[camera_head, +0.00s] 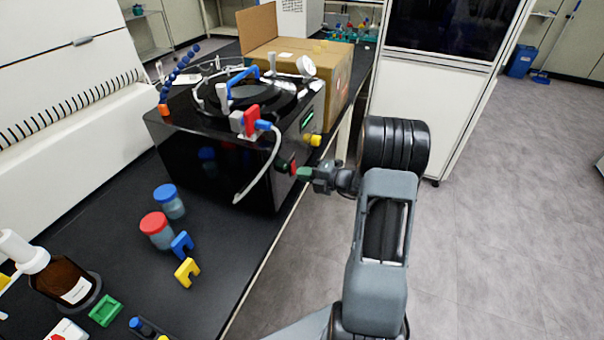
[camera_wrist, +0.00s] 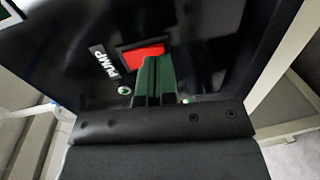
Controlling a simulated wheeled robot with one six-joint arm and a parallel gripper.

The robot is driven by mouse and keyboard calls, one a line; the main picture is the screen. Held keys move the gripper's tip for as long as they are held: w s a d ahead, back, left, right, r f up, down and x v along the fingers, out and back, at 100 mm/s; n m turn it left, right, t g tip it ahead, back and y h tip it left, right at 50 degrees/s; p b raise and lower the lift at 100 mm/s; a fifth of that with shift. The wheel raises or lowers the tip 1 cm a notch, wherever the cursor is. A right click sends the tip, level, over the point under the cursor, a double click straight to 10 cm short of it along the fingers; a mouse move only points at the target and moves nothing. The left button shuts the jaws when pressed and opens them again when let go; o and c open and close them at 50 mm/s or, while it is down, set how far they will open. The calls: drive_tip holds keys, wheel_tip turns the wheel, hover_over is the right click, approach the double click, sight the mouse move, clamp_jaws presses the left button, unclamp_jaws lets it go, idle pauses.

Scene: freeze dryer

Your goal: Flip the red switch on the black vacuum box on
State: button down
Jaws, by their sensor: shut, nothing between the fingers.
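The black vacuum box (camera_head: 200,160) stands on the black bench in the head view. In the wrist view its dark glossy panel (camera_wrist: 205,45) fills the upper part. The red switch (camera_wrist: 143,56) sits on that panel beside a white "PUMP" label (camera_wrist: 103,63). My gripper (camera_head: 303,173) is shut and empty, with its green fingertips at the right face of the box. In the wrist view the green fingers (camera_wrist: 152,75) lie over the lower edge of the red switch and hide part of it. I cannot tell whether they touch it.
A white hose (camera_head: 262,172) hangs down the box's front corner. A yellow knob (camera_head: 313,140) sticks out above my gripper. A cardboard box (camera_head: 335,75) stands behind. Jars (camera_head: 157,230) and small coloured clips are on the bench at the front left. The floor on the right is clear.

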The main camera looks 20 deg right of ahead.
drive_tip(key=shift+w+a, duration=0.2)
idle(0.3)
drive_tip(key=shift+w+a+f, duration=0.1)
idle(0.3)
drive_tip(key=f+v, duration=0.3)
drive_tip(key=v, duration=1)
drive_tip(key=shift+s+d, duration=0.3)
drive_tip(key=shift+s, duration=0.15)
drive_tip(key=shift+f, duration=0.1)
